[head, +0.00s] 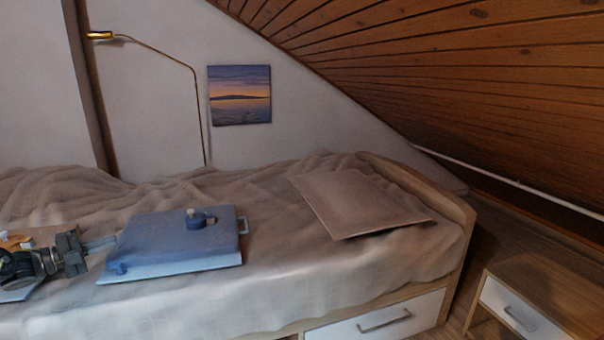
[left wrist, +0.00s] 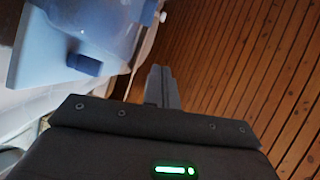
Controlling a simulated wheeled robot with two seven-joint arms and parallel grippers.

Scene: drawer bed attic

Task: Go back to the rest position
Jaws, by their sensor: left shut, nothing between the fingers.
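My left gripper (head: 101,244) comes in from the left in the head view, above the bed. Its fingers are shut and empty, and their tips are near the left edge of a blue case-like object (head: 172,240) on the bed. I cannot tell whether they touch it. In the left wrist view the shut fingers (left wrist: 162,85) point up the picture, with the blue object (left wrist: 95,25) to their left. My right gripper is not in view.
The bed (head: 290,290) fills the middle, with a pillow (head: 355,200) at its right end. A small round item (head: 195,219) sits on the blue object. A nightstand (head: 540,290) stands at right. The wooden sloped ceiling (head: 470,100) comes down low at right.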

